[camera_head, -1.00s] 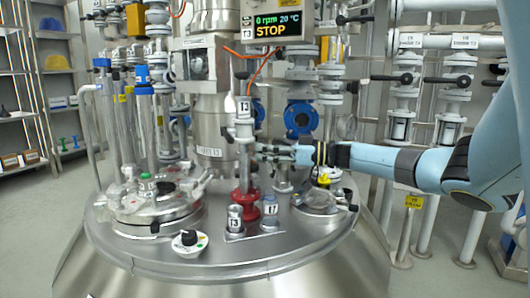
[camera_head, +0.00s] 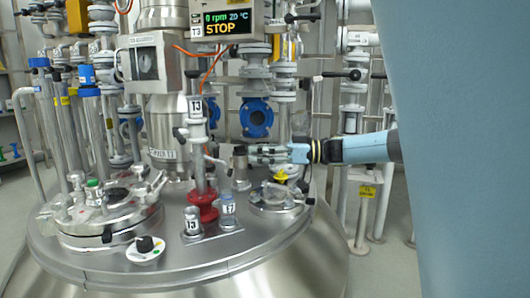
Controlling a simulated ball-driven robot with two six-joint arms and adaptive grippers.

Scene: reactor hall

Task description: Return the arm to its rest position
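My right gripper (camera_head: 252,154) is above the reactor lid (camera_head: 255,240), its fingers pointing left. Its fingertips are to the right of the upright T3 valve column (camera_head: 200,145) with the red flange (camera_head: 202,206), apart from it in the picture. A small grey metal fitting (camera_head: 240,165) shows right at the fingertips; I cannot tell whether they touch it. I see nothing clearly held, and the finger gap is too small to judge. My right upper arm fills the right side of the view. My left gripper is not in view.
The display (camera_head: 227,23) reads 0 rpm, 20 °C and STOP. A black knob (camera_head: 145,246) and a round hatch (camera_head: 100,215) are on the lid. Blue valves (camera_head: 256,118) and pipes stand behind the gripper.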

